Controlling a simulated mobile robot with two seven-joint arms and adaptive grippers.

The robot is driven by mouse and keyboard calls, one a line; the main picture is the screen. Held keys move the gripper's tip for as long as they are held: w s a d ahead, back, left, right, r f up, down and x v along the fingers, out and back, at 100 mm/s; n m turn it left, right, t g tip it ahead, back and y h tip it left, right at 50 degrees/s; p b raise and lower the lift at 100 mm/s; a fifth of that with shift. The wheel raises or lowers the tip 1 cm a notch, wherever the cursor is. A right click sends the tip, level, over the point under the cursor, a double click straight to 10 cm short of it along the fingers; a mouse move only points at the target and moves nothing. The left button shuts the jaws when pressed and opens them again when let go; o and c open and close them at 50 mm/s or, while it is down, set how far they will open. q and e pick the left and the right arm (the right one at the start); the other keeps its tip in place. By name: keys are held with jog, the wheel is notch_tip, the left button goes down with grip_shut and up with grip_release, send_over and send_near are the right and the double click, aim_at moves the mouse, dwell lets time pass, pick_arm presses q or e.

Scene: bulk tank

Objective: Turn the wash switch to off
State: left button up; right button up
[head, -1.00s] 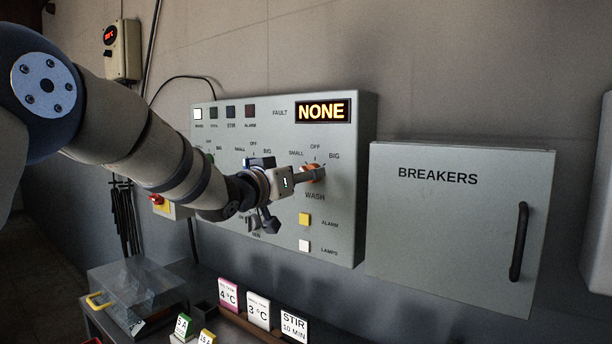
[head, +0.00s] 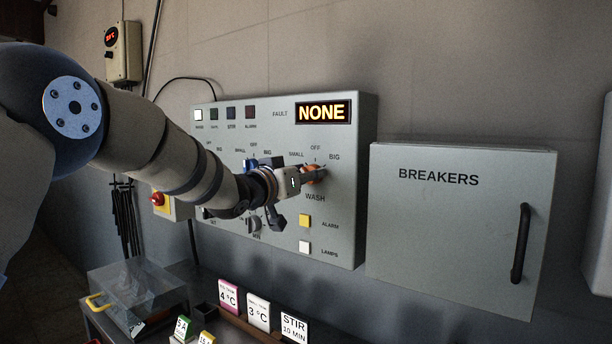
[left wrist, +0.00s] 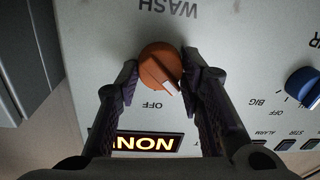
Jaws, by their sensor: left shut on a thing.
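The wash switch is an orange knob (head: 313,174) on the grey control panel (head: 345,225), above the WASH label and below SMALL, OFF and BIG. In the left wrist view the panel appears upside down, and the knob (left wrist: 158,66) sits between my fingers. Its white mark points down and right there, to the right of the OFF label rather than straight at it. The finger covers the area where SMALL would be. My left gripper (head: 312,176) is shut on the knob; it also shows in the left wrist view (left wrist: 160,76). My right gripper is in neither view.
A blue knob (left wrist: 303,86) is beside the wash switch. Yellow (head: 305,220) and white (head: 304,246) buttons are below it. The breakers box (head: 450,230) stands close on the right. A clear-covered box (head: 135,290) and several labelled cards are below.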

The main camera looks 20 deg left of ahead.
pick_arm(q)
jog(key=m, duration=0.9)
jog(key=shift+f, duration=0.15)
jog(key=shift+m, duration=0.4)
jog(key=o, duration=1.2)
jog(key=shift+c, duration=0.2)
jog(key=v, duration=1.2)
jog(key=shift+f, duration=0.3)
